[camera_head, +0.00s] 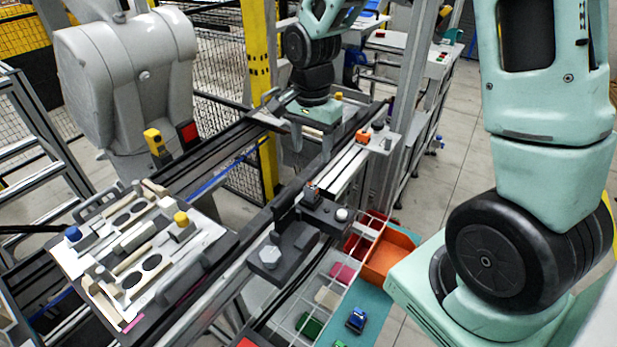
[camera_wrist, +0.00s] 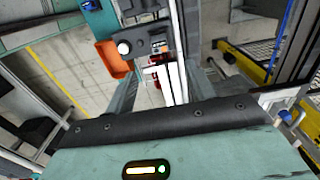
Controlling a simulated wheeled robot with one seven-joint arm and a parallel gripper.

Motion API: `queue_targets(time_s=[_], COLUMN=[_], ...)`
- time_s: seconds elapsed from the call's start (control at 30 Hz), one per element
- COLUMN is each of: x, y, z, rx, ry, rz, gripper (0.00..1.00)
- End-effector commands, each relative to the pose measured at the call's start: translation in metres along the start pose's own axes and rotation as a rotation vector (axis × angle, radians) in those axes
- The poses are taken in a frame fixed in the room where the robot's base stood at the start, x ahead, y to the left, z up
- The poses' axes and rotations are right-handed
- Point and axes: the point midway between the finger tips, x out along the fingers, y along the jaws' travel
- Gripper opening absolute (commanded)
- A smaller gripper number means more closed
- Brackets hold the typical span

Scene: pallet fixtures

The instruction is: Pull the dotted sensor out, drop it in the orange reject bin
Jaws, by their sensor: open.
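My gripper (camera_head: 311,147) is mint green, open and empty, over the far part of the rail line in the head view. In the wrist view its fingers (camera_wrist: 167,82) stand apart on either side of a white rail and a small red part. I cannot make out dots on any part, so I cannot tell which one is the dotted sensor.
A divided tray (camera_head: 335,295) with coloured pieces lies beside the orange bin. A blue part (camera_head: 357,320) lies on a teal surface. A pallet plate (camera_head: 205,228) with several blocks is at left. A yellow post (camera_head: 258,75) and a grey machine (camera_head: 130,75) stand behind.

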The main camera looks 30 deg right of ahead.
Motion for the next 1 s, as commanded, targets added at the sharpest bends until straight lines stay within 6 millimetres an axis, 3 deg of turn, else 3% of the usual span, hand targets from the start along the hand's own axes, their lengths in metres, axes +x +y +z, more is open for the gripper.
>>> queue_targets(time_s=[0.6,0.8,1.0], x=[0.113,0.131,0.134], y=[0.001,0.0,0.0], z=[0.002,0.001,0.001], rx=[-0.003,-0.002,-0.003], ry=[-0.002,-0.001,0.0], rz=[0.003,0.0,-0.001], gripper=[0.55,0.55,0.55])
